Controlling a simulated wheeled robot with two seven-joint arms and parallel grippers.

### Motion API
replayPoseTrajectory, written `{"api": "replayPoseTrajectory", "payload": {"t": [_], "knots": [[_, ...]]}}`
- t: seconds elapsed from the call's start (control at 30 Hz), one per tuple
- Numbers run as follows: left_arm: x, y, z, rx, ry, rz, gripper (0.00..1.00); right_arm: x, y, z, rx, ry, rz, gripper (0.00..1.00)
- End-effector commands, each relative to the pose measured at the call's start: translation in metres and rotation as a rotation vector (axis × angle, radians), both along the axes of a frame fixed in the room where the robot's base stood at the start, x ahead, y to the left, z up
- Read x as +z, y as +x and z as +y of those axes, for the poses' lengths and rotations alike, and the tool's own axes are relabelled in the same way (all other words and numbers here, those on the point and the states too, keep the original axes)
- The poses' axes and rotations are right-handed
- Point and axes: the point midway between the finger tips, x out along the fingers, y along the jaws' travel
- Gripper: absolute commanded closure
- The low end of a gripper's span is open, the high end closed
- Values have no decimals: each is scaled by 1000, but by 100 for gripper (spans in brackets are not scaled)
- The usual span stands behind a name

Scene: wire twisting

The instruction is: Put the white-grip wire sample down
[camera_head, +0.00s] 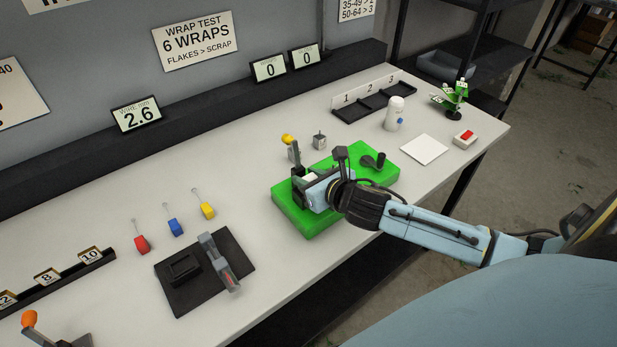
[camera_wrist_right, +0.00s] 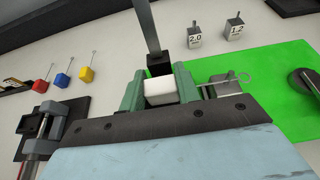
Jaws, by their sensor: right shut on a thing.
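The white-grip wire sample (camera_wrist_right: 160,92) shows in the right wrist view as a white block between the jaws of my right gripper (camera_wrist_right: 160,85). In the head view my right gripper (camera_head: 308,180) is shut on it, low over the left part of the green base (camera_head: 307,222). A thin wire with a looped end (camera_wrist_right: 240,80) shows just right of the jaws; I cannot tell whether it belongs to the sample. A dark upright post stands right behind the grip. The gripper hides most of the sample in the head view. My left gripper is not in view.
Red (camera_head: 141,244), blue (camera_head: 175,227) and yellow (camera_head: 207,210) grip samples stand on the table at left, behind a black pad (camera_head: 180,300) with a caliper-like tool. A three-slot tray (camera_head: 375,103), white bottle (camera_head: 394,113), white square (camera_head: 424,149) and red button (camera_head: 465,138) are at right.

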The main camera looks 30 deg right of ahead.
Motion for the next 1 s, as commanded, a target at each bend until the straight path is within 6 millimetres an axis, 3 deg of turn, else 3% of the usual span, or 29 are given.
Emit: {"api": "replayPoseTrajectory", "payload": {"t": [0.1, 0.13, 0.27, 0.63, 0.77, 1.0], "knots": [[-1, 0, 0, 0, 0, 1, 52, -3, 0, 0, -1, 0, 0, 90], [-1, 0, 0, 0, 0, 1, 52, -3, 0, 0, -1, 0, 0, 64], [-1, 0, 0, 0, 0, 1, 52, -3, 0, 0, -1, 0, 0, 47], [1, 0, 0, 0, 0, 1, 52, 2, -1, 0, 1, 0, 0, 46], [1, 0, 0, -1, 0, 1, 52, 6, -16, -1, 1, -3, 3, 46], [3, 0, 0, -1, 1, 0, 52, 25, -60, -4, 4, -2, 4, 46]]}}
